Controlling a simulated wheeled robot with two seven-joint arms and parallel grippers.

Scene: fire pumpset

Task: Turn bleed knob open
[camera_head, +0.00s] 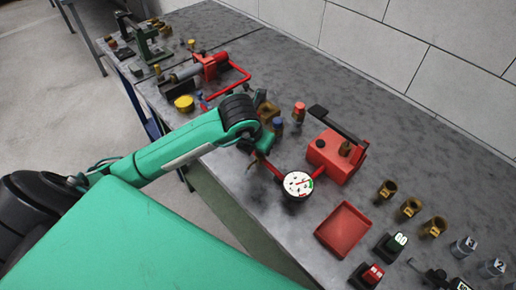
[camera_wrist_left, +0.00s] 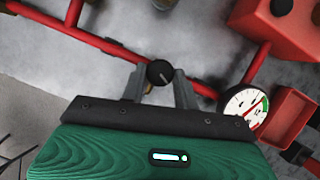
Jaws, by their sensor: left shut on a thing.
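The bleed knob (camera_wrist_left: 158,70) is a small round black knob with a pale line on its face. It sits by the red pipe (camera_wrist_left: 112,48) in the left wrist view. My left gripper (camera_wrist_left: 161,84) is shut on it, with one grey finger on each side. In the head view my left gripper (camera_head: 256,163) reaches down at the bench's front edge, left of the gauge, and the knob is not clear there. My right gripper is in neither view.
A white-faced gauge (camera_head: 298,184) stands close to the right of my left gripper. Behind it is a red box (camera_head: 335,157) with a black lever. A red tray (camera_head: 343,229), brass fittings (camera_head: 410,208) and switches (camera_head: 390,247) lie further right. The bench's back strip is clear.

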